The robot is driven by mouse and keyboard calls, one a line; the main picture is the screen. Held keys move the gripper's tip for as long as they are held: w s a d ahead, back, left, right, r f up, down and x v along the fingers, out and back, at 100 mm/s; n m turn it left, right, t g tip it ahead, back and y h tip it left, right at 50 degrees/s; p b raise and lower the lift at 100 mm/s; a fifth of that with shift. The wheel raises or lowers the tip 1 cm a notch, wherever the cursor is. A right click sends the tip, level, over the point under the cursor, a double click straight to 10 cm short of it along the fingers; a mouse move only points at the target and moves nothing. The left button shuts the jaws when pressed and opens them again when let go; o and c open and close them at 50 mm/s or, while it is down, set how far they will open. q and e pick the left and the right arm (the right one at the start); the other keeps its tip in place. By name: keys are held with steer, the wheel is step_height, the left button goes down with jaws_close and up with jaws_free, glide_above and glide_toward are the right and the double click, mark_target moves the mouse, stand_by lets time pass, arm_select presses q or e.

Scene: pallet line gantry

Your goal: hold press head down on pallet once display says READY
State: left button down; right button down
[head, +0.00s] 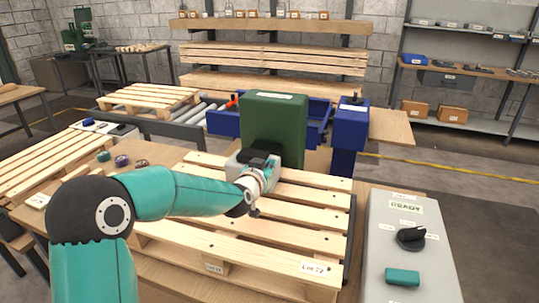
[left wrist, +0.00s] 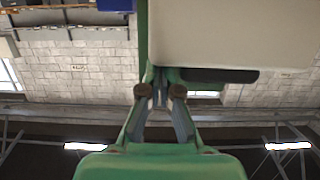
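The pale grey press head (head: 235,162) is low over the slatted pallet (head: 230,247), in front of the green press column (head: 274,130). I cannot tell whether it touches the boards. My left gripper (head: 263,172) is at the head, partly covering it. In the left wrist view, my left fingers (left wrist: 162,85) are drawn close together beside the pale head (left wrist: 215,30); nothing clearly shows between them. Whether they touch it is unclear. The display (head: 405,207) reads READY on the grey control box (head: 385,250). My right gripper is out of view.
The control box carries a black knob (head: 411,237) and a teal block (head: 402,277). Blue machine parts (head: 349,125) and a roller conveyor (head: 207,111) stand behind the press. Small round objects (head: 122,160) lie on the table left of the pallet.

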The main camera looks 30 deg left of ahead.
arm_select(q)
steer(key=shift+s+f, duration=0.1)
steer(key=shift+f, duration=0.55)
step_height(320, 180, up, 6)
steer(key=p, duration=0.3)
steer(key=shift+f+p, duration=0.25)
steer(key=shift+p, duration=0.15)
steer(key=b+v, duration=0.2)
steer(key=v, duration=0.7)
steer(key=shift+s, duration=0.35)
steer(key=shift+r, duration=0.1)
